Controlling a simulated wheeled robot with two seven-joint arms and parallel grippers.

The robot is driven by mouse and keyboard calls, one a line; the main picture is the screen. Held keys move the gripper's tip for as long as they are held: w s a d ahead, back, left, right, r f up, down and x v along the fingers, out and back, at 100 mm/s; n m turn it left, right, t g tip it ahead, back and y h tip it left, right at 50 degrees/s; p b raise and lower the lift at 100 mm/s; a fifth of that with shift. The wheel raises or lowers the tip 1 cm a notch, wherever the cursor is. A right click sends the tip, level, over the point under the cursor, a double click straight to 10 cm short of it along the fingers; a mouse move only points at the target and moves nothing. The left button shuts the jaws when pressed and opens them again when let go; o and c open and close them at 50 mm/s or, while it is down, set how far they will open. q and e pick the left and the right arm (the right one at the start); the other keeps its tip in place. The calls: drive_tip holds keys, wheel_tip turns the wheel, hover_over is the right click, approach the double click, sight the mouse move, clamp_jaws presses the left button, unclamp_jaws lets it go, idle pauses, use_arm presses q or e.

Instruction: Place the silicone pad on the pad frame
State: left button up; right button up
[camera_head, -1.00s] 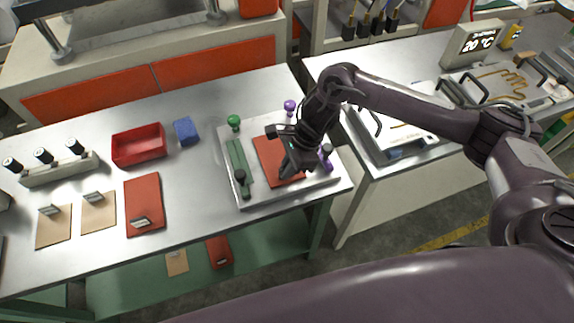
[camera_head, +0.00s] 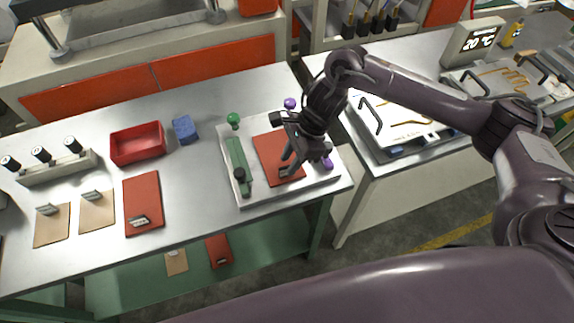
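A red silicone pad (camera_head: 270,147) lies flat on the light pad frame (camera_head: 256,196), between a green bar (camera_head: 238,160) on the left and purple-knobbed parts on the right, largely hidden. A small dark grip (camera_head: 286,173) shows at the pad's near end. My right gripper (camera_head: 306,163) is over the pad's right side, its fingers pointing down and spread, with nothing visible between them. Whether a finger touches the pad or grip is unclear. A second red pad (camera_head: 142,192) with a grip lies on the table to the left. My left gripper is out of view.
A red tray (camera_head: 138,158), a blue block (camera_head: 185,130) and two tan pads (camera_head: 52,231) (camera_head: 97,218) are on the metal table. A rack with black-topped bottles (camera_head: 55,168) stands at left. A light plate with handles (camera_head: 405,143) is on the right bench.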

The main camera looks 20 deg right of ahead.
drive_tip(key=v, duration=0.9)
drive_tip(key=shift+b, duration=0.4)
drive_tip(key=shift+s, duration=0.1)
